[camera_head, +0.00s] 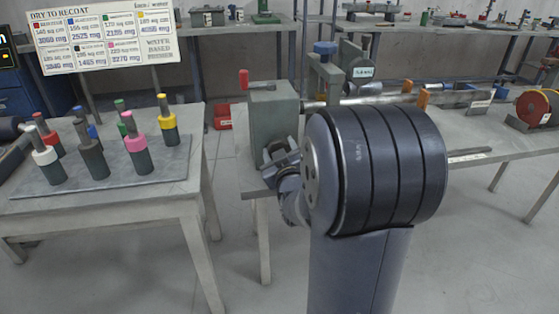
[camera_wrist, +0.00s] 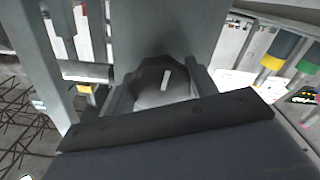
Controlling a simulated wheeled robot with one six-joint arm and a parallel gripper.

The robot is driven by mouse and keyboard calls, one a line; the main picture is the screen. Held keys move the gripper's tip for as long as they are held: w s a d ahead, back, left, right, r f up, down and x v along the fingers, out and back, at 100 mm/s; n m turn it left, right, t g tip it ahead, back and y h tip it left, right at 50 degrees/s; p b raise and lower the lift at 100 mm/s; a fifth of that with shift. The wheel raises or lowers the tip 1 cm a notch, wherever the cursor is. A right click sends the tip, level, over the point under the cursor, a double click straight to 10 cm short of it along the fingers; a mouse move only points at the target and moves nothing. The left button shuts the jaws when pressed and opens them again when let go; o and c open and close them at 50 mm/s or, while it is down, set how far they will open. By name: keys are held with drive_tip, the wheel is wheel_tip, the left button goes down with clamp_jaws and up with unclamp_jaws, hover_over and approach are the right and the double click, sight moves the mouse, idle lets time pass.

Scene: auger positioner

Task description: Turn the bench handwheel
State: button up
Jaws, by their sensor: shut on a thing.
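The handwheel (camera_wrist: 150,76) is a dark, many-sided wheel with a white mark on its face, seen in the wrist view against the grey housing (camera_wrist: 170,25). My gripper (camera_wrist: 161,90) has a finger on each side of the wheel and is shut on it. In the head view my gripper (camera_head: 277,158) is at the near left side of the same grey housing (camera_head: 272,118) on the bench. The wheel is hard to make out there, and my own arm hides much of the bench behind it. The wheel's lower part is hidden in the wrist view.
A left table (camera_head: 120,195) carries several colour-banded cylinders. A red-faced reel (camera_head: 535,108) stands at the right. Floor shows between the tables.

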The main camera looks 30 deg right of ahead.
drive_tip(key=n+b, duration=0.6)
drive_tip(key=shift+f+n+b, duration=0.2)
drive_tip(key=shift+n+b, duration=0.1)
drive_tip(key=shift+b, duration=0.1)
drive_tip(key=n+b, duration=0.3)
drive_tip(key=b, duration=0.1)
drive_tip(key=shift+d+r+n, duration=0.1)
drive_tip(key=shift+n, duration=0.3)
drive_tip(key=shift+r+n+b, duration=0.15)
drive_tip(key=shift+n+b, duration=0.65)
drive_tip(key=shift+b, duration=0.1)
drive_tip(key=shift+r, duration=0.1)
drive_tip(key=o, duration=1)
